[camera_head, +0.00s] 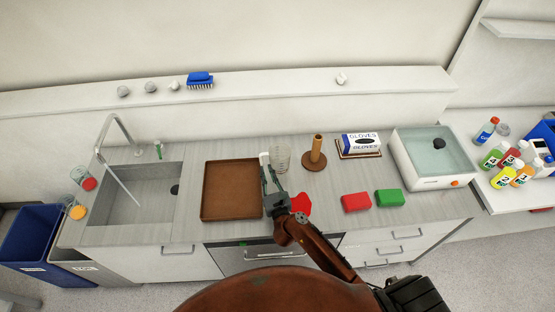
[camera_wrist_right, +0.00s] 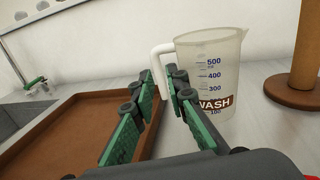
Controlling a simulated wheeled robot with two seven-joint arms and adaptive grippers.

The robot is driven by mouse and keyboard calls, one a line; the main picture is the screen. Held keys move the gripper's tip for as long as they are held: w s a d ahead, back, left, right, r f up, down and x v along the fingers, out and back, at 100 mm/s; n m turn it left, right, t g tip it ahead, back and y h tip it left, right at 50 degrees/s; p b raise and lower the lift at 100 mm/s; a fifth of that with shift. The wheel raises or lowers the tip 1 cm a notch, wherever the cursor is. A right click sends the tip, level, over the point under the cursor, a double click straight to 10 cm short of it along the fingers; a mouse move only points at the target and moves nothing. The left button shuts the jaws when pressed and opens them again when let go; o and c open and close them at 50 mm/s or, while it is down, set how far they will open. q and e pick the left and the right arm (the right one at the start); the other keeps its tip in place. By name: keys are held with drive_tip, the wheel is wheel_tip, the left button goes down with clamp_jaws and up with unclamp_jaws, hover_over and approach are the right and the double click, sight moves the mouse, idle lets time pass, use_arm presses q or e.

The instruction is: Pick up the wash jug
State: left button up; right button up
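The wash jug (camera_head: 282,158) is a clear beaker-like jug with a white handle, upright on the counter right of the brown tray. In the right wrist view the jug (camera_wrist_right: 213,75) shows blue volume marks and a "WASH" label, with its handle (camera_wrist_right: 157,68) on the left. My right gripper (camera_head: 268,179) is at the handle side of the jug. In the right wrist view its fingertips (camera_wrist_right: 161,80) are apart, with the handle showing in the gap between them. Contact with the handle cannot be told. My left gripper is not in view.
The brown tray (camera_head: 231,190) lies left of the jug, close to my gripper. A wooden stand (camera_head: 315,160) is just right of it. A red item (camera_head: 300,203) is partly behind my arm. Red (camera_head: 356,202) and green (camera_head: 389,198) blocks and a water bath (camera_head: 434,153) are farther right.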

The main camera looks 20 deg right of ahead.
sight(261, 160)
drive_tip(key=w, duration=0.3)
drive_tip(key=shift+w+a+f, duration=0.1)
drive_tip(key=shift+w+f, duration=0.1)
drive_tip(key=shift+w, duration=0.2)
drive_tip(key=w, duration=0.3)
drive_tip(key=shift+w+f, duration=0.2)
drive_tip(key=shift+w, duration=0.3)
drive_tip(key=c, duration=0.4)
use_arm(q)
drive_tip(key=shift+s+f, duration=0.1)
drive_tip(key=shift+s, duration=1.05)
use_arm(e)
clamp_jaws()
drive_tip(key=shift+r, duration=0.15)
